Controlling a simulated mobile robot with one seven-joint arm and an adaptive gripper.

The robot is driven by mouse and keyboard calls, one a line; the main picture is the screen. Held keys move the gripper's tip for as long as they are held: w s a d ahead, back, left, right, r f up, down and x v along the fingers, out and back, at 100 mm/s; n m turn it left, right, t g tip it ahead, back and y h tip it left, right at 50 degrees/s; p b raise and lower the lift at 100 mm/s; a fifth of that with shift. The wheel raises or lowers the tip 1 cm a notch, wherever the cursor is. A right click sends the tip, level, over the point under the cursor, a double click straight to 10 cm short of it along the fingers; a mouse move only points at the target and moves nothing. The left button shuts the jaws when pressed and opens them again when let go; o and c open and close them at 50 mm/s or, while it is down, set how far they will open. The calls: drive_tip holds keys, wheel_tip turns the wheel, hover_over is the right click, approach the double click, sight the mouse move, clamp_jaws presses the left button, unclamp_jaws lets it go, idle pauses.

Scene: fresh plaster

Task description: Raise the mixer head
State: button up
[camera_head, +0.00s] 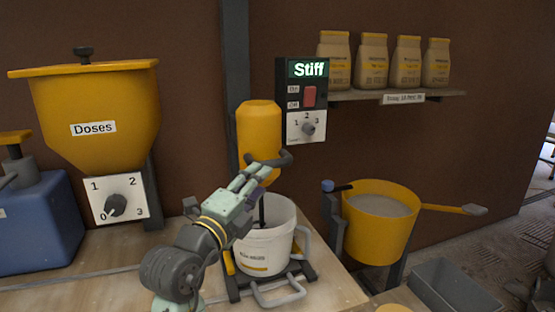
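The mixer head (259,128) is a yellow cylinder on a dark upright post (236,80). A dark handle (284,159) sticks out at its lower front. A dark shaft (262,209) runs down from below the head into a white bucket (264,249). My gripper (257,171), pale green, is at the handle, just under the head and above the bucket. Its fingers overlap the handle's left part. I cannot tell whether they close on it. The control box (307,129) beside the head reads "Stiff" and has a red switch and a dial.
The bucket stands in a dark frame with a grey loop (279,293) in front. A yellow hopper marked "Doses" (94,115) and a blue machine (38,222) stand left. A yellow tub (379,229) stands right. Bare bench (329,295) shows at the front.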

sight(273, 166)
drive_tip(key=p+x, duration=0.2)
drive_tip(key=x, duration=0.5)
drive_tip(key=shift+w+d+r, duration=0.1)
drive_tip(key=shift+w+r, duration=0.05)
drive_tip(key=shift+w, duration=0.05)
drive_tip(key=shift+w+d, duration=0.25)
drive_tip(key=shift+w, duration=0.3)
drive_tip(key=shift+c, duration=0.4)
clamp_jaws()
drive_tip(key=shift+p, duration=0.3)
